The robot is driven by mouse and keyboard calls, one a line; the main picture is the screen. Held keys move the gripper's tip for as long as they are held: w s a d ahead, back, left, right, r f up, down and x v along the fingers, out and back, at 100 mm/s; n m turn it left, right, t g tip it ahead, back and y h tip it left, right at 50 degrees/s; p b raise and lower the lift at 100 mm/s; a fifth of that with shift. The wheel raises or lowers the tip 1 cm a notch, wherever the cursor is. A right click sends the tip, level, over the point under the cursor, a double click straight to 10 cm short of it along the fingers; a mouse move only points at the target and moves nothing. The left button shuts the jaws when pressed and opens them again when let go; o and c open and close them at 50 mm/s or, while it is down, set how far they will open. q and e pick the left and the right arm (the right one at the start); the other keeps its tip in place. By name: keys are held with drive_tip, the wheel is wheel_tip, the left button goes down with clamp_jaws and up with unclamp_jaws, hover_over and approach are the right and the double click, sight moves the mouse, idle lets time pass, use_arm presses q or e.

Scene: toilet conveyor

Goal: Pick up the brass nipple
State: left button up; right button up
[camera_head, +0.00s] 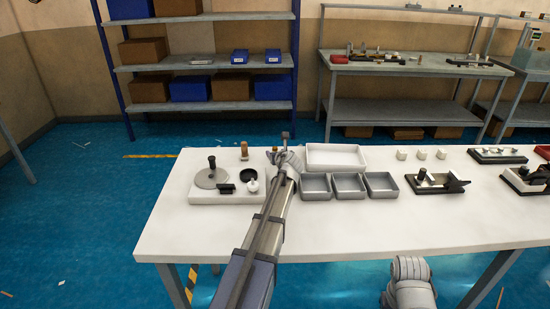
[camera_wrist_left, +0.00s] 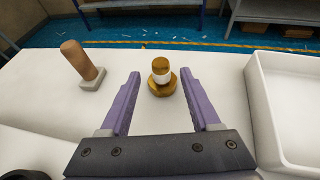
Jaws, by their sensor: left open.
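The brass nipple (camera_wrist_left: 160,81) stands upright on the white table in the left wrist view, with a wide brass base, a white band around its middle and a brass top. My left gripper (camera_wrist_left: 160,74) is open, with its two purple fingers to the left and right of the nipple. The nipple sits near the fingertip line, and neither finger appears to touch it. In the head view my left gripper (camera_head: 280,153) is over the back of the table, and I cannot make out the nipple there.
A wooden peg on a pale base (camera_wrist_left: 82,64) stands left of the gripper. A white tray (camera_wrist_left: 262,112) is close on the right. Grey bins (camera_head: 316,196) sit in front of the tray (camera_head: 310,167). A white fixture board (camera_head: 205,197) lies at left. The table's front is clear.

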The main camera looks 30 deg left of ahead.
use_arm(q)
drive_tip(key=b+x, duration=0.1)
drive_tip(key=x, duration=0.2)
drive_tip(key=shift+w+a+f, duration=0.1)
drive_tip(key=shift+w+f, duration=0.2)
drive_tip(key=shift+s+r, duration=0.1)
drive_tip(key=shift+c, duration=0.3)
clamp_jaws()
